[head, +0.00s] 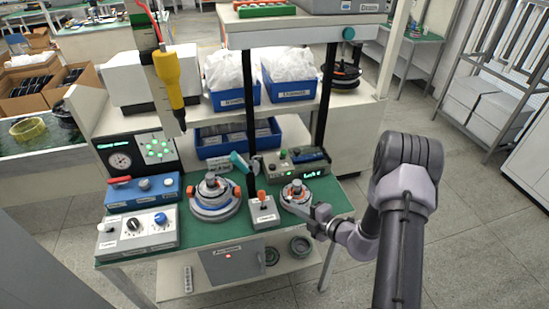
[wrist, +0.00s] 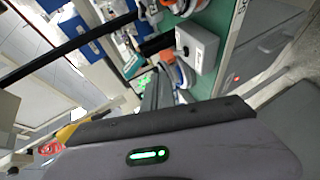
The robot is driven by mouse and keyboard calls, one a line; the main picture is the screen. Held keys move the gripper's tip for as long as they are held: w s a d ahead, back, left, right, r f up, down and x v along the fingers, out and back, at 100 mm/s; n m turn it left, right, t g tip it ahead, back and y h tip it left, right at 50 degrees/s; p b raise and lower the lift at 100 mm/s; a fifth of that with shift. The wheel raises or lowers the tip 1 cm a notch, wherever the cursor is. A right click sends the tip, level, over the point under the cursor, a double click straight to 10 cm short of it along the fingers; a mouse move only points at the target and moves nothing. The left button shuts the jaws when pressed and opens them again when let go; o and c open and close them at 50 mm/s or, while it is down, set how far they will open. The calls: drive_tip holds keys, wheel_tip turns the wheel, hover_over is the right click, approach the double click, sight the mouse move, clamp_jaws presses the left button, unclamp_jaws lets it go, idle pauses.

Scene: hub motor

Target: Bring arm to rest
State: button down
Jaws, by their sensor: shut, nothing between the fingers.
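My arm (head: 404,215) rises from the lower right of the head view and bends at a grey elbow joint (head: 408,158). Its wrist (head: 347,232) hangs at the right front edge of the green bench. My gripper (head: 303,212) points left, just in front of the smaller hub motor fixture (head: 296,192). It is shut and holds nothing. Whether it touches the fixture I cannot tell. In the wrist view, my own dark housing fills the lower part, and a grey control box (wrist: 197,45) shows beyond it.
The green bench (head: 215,240) carries a larger hub motor (head: 214,195), a lever box (head: 263,212), and a knob panel (head: 137,232). A yellow tool (head: 168,75) hangs above. Blue bins (head: 235,95) stand on the shelf. Floor (head: 475,230) is clear to the right.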

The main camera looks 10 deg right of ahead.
drive_tip(key=s+a+r+n+g+y+b, duration=0.2)
drive_tip(key=a+r+n+g+y+b, duration=0.25)
drive_tip(key=a+r+n, duration=0.55)
drive_tip(key=s+a+r+n+g+h+b, duration=0.1)
drive_tip(key=s+a+n+g+b, duration=0.15)
drive_tip(key=s+n, duration=0.35)
drive_tip(key=s+a+r+n+g+b, duration=0.2)
drive_tip(key=s+a+n+b, duration=0.15)
drive_tip(key=n, duration=0.45)
drive_tip(key=s+d+n+t+h+b, duration=0.1)
drive_tip(key=s+n+h+b, duration=0.3)
drive_tip(key=s+n, duration=0.4)
drive_tip(key=s+d+f+n+t+h+b, duration=0.1)
drive_tip(key=s+d+n+h+b, duration=0.2)
drive_tip(key=s+n, duration=0.5)
drive_tip(key=n+h+b, duration=0.1)
drive_tip(key=n, duration=0.5)
drive_tip(key=shift+s+d, duration=0.15)
drive_tip(key=shift+s, duration=0.2)
drive_tip(key=shift+f+h, duration=0.1)
drive_tip(key=shift+h, duration=0.15)
